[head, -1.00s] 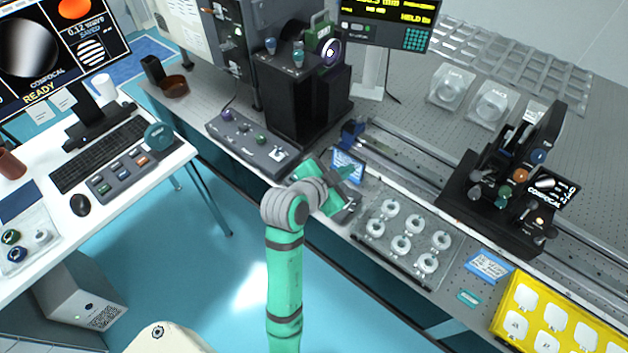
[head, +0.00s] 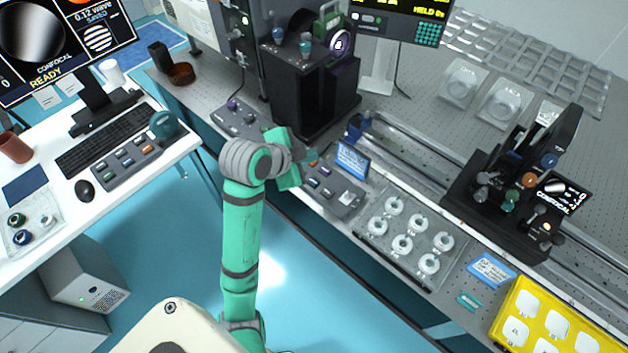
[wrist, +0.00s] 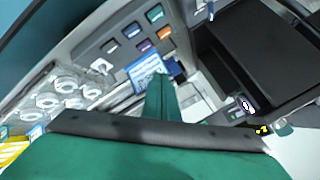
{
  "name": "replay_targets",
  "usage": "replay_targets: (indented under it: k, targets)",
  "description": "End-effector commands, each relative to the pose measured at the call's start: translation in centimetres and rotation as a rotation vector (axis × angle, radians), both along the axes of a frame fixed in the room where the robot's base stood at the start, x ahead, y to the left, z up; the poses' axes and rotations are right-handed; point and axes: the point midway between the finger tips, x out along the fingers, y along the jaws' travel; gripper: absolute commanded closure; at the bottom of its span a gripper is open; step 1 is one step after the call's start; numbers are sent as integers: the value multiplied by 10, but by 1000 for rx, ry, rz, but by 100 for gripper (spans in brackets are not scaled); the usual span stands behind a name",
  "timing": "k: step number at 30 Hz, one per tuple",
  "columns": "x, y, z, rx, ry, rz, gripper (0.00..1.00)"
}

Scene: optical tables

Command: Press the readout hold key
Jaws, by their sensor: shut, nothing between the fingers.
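A grey key panel (head: 338,203) lies on the near edge of the optical table, partly covered by my gripper (head: 311,158) in the head view. In the wrist view the panel (wrist: 88,52) carries several coloured keys, including a green key (wrist: 155,13), a blue key (wrist: 133,29), an orange key (wrist: 164,32) and a purple key (wrist: 145,46). Their labels are too small to read, so I cannot tell which is the hold key. The readout (head: 400,10) at the top shows a yellow line beginning "HELD". My gripper is shut and empty, beside the panel's far left part.
A blue-framed card (head: 352,159) stands just right of my gripper. A tall black instrument (head: 300,95) rises behind it. A knob console (head: 238,118) lies to the left. A tray of white rings (head: 385,240) is to the right, with a rail behind it.

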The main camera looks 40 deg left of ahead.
Motion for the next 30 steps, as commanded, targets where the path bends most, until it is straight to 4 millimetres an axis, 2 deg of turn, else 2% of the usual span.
replay_targets:
  k: [18, 24, 30]
  targets:
    - [1, -2, -71, -5, 0, -1, 100]
    - [1, -1, -81, -1, -1, -1, 100]
    - [1, -1, -83, -1, -1, -1, 100]
